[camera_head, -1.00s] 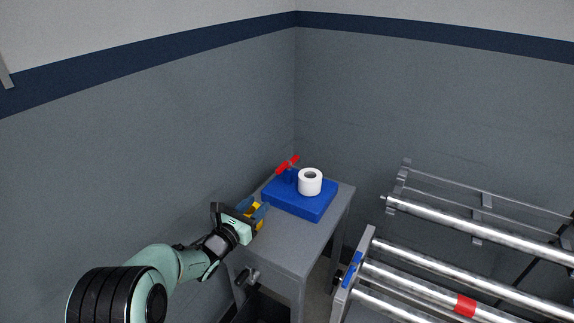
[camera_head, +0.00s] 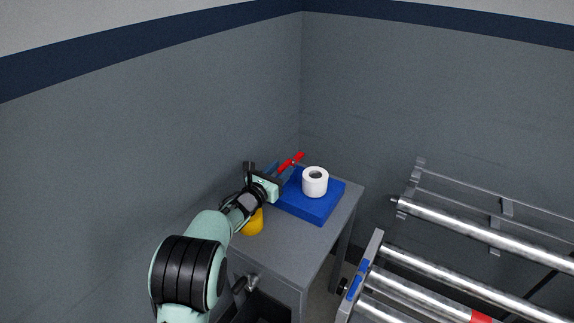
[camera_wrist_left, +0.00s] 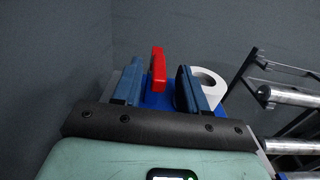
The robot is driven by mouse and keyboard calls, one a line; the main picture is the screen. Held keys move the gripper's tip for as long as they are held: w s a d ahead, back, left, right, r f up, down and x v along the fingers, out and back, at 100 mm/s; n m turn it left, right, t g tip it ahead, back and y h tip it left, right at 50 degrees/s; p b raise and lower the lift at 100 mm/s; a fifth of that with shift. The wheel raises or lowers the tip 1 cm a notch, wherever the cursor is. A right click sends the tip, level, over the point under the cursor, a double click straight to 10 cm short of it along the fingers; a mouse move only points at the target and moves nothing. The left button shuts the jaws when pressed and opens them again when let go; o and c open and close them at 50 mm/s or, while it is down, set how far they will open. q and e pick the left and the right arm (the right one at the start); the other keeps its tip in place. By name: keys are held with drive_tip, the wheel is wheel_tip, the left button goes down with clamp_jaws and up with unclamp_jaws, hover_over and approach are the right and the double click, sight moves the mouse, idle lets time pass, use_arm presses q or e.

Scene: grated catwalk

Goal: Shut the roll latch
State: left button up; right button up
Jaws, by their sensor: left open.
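The roll latch has a red bar (camera_head: 292,161) slanting up at the back left corner of a blue base (camera_head: 322,207). A white roll (camera_head: 315,180) stands upright on that base, right of the bar. My left gripper (camera_head: 278,174) is open, just in front of the bar, and hides its lower part and mount. In the left wrist view, the red bar (camera_wrist_left: 158,68) shows between the two blue fingers, apart from the right one; I cannot tell whether it touches the left one. The roll (camera_wrist_left: 207,84) is just beyond the right finger. My right gripper is not in view.
A grey table (camera_head: 293,245) carries the base. A yellow object (camera_head: 253,223) sits on it below my left wrist, partly hidden. A rack with metal rollers (camera_head: 415,290) stands to the right. Grey walls close off the left and back.

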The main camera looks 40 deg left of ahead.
sight(286, 162)
use_arm(q)
drive_tip(key=shift+w+a, duration=0.15)
drive_tip(key=shift+w, duration=0.85)
drive_tip(key=shift+w+a, duration=0.15)
drive_tip(key=shift+w, duration=0.85)
clamp_jaws()
drive_tip(key=shift+a, duration=0.1)
